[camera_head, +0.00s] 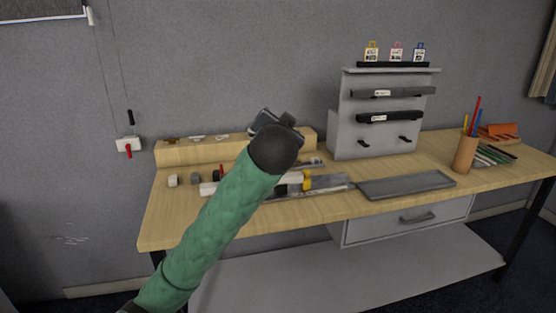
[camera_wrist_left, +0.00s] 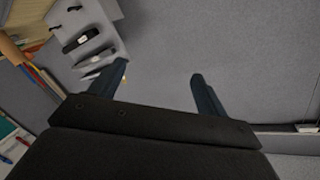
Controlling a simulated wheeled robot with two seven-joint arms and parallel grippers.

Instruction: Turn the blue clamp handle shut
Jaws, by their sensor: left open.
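I cannot make out a blue clamp handle in either view; part of the bench is hidden behind my left arm. My left gripper (camera_head: 278,121) is raised in front of the bench's back ledge in the head view, largely hidden by its own dark wrist. In the left wrist view my left gripper (camera_wrist_left: 160,78) has its two dark fingers spread apart, with nothing between them but grey wall. My right gripper is in neither view.
The wooden bench (camera_head: 375,209) carries a grey tray (camera_head: 407,185), a grey rack (camera_head: 347,133), a pencil cup (camera_head: 465,154) and a yellow-handled tool (camera_head: 307,181). A wall box (camera_head: 129,145) with a red lever is at left.

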